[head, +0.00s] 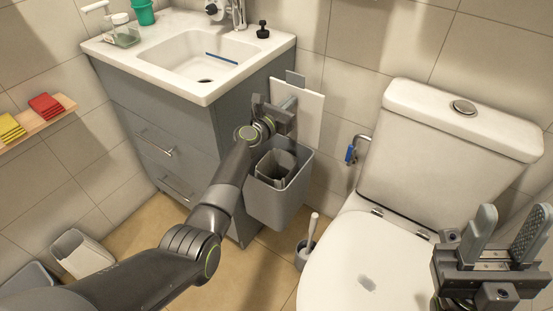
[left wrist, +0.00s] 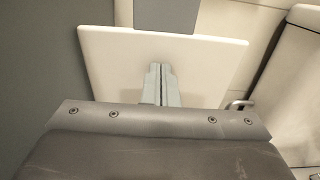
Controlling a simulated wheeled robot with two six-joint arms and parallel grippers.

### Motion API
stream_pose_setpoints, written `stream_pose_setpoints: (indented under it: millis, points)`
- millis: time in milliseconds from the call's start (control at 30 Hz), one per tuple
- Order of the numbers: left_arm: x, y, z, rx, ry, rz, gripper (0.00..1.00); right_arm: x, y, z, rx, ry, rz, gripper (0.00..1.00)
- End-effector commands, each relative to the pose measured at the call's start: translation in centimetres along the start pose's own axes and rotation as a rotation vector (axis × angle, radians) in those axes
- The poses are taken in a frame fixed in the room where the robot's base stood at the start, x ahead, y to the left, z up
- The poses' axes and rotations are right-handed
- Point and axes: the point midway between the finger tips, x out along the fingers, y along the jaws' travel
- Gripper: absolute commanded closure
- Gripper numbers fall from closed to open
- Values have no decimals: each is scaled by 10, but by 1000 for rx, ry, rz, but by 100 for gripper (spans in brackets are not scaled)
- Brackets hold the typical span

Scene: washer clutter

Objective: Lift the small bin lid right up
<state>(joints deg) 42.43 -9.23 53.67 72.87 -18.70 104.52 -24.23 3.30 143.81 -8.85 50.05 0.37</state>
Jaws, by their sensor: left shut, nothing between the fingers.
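The small bin (head: 279,199) is a grey open box beside the vanity cabinet. Its lid (head: 312,118) is a flat white panel, standing about upright above the back of the bin. The bin's opening shows, with a darker grey piece inside. My left gripper (head: 288,103) is in front of the lid's inner face, shut and empty. In the left wrist view its closed fingers (left wrist: 161,83) overlap the white lid (left wrist: 210,57); I cannot tell whether they touch it. My right gripper (head: 507,232) is at the lower right over the toilet, its fingers apart and empty.
The vanity with its white sink (head: 195,55) is left of the bin, and the toilet (head: 460,125) is right of it. A grey plate (head: 295,78) is behind the lid's top. A toilet brush (head: 308,246) stands on the floor. A shelf (head: 38,121) holds folded cloths.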

Motion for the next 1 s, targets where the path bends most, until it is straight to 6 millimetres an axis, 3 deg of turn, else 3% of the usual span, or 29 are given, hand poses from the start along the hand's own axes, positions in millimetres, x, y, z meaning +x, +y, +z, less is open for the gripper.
stream_pose_setpoints:
  millis: [200, 433, 1000]
  points:
    - [22, 0, -2, 2, -1, -1, 100, -23, -5, 4, 0, 0, 0, 64]
    - [24, 0, 3, 0, 0, 1, 100, -20, -4, 3, 0, 0, 0, 64]
    - [-40, 1, 6, -1, 1, 2, 100, 40, 9, -6, 0, 0, 0, 64]
